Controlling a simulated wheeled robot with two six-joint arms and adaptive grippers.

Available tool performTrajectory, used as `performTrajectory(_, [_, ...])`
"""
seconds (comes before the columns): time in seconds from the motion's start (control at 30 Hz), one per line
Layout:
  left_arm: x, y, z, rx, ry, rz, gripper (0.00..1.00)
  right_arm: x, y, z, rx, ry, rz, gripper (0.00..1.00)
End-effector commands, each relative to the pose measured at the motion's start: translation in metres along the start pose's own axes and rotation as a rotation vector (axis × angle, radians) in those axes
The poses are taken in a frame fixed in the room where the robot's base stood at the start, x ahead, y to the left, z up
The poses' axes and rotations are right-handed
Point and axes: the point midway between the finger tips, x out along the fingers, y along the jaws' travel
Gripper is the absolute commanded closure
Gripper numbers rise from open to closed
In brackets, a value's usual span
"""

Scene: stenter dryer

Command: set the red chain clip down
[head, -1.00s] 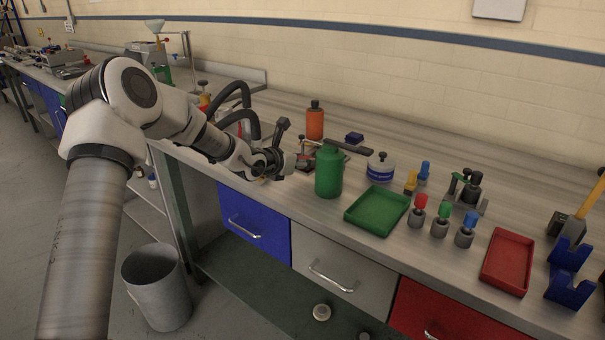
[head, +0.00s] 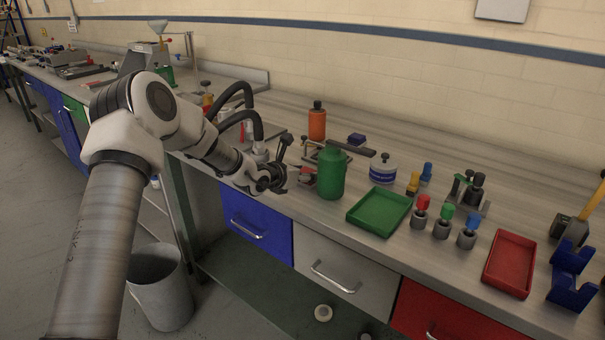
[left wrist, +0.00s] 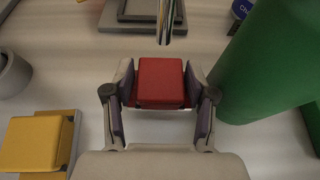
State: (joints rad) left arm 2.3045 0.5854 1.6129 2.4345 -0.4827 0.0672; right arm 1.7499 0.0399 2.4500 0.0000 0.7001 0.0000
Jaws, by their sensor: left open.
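The red chain clip (left wrist: 161,82) is a red block in the left wrist view. It sits at the bench surface between the two spread fingers of my left gripper (left wrist: 160,98), with a narrow gap showing on each side. In the head view my left gripper (head: 276,180) is low over the front edge of the bench, left of the green bottle (head: 332,174). A small red patch shows beside it there, too small to tell surely as the clip. My right gripper is out of view.
A yellow block (left wrist: 34,144) lies left of the gripper, and the green bottle (left wrist: 268,60) stands close on its right. A green tray (head: 379,213), capped grey pieces and a red tray (head: 509,264) are further right. A grey bin (head: 160,288) stands on the floor.

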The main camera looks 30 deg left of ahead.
Motion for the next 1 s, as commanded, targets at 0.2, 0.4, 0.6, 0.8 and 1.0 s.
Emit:
performTrajectory(0.2, [-0.026, 0.001, 0.004, -0.008, -0.003, 0.001, 0.44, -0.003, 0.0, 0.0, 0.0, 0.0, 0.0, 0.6])
performTrajectory(0.4, [-0.082, 0.001, 0.008, -0.014, -0.005, 0.0, 0.44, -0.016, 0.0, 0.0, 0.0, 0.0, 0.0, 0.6])
performTrajectory(0.6, [-0.116, 0.001, 0.007, -0.009, -0.002, 0.0, 0.44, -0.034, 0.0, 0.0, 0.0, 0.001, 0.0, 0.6])
performTrajectory(0.8, [-0.122, 0.0, 0.003, -0.001, 0.0, -0.001, 0.44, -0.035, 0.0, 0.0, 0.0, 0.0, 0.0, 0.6])
performTrajectory(1.0, [-0.121, 0.0, 0.003, 0.0, 0.0, 0.0, 0.44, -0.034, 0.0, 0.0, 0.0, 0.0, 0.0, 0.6])
